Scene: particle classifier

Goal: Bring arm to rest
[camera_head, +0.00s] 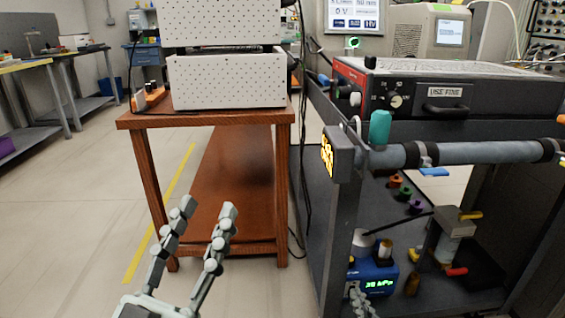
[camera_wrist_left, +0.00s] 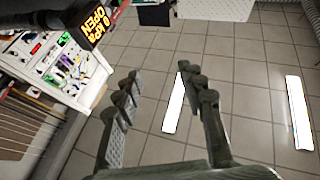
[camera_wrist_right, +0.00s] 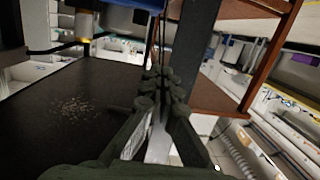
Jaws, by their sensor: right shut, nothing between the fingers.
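My left gripper (camera_head: 208,207) is in the lower left of the head view, in front of the wooden table. Its fingers are apart and empty, and they also show spread in the left wrist view (camera_wrist_left: 165,85). My right gripper (camera_head: 360,296) shows only as fingertips at the bottom of the head view, close to the blue device with a green display (camera_head: 377,280). In the right wrist view its fingers (camera_wrist_right: 160,75) are together with nothing between them. A dark surface with scattered grains (camera_wrist_right: 75,105) lies to their left.
A wooden table (camera_head: 205,116) with white perforated boxes (camera_head: 228,80) stands ahead. The dark cart (camera_head: 340,215) at the right carries a grey horizontal tube (camera_head: 480,153), a teal cap (camera_head: 380,128) and a red-and-black instrument (camera_head: 430,98). Open floor (camera_head: 70,230) lies at the left.

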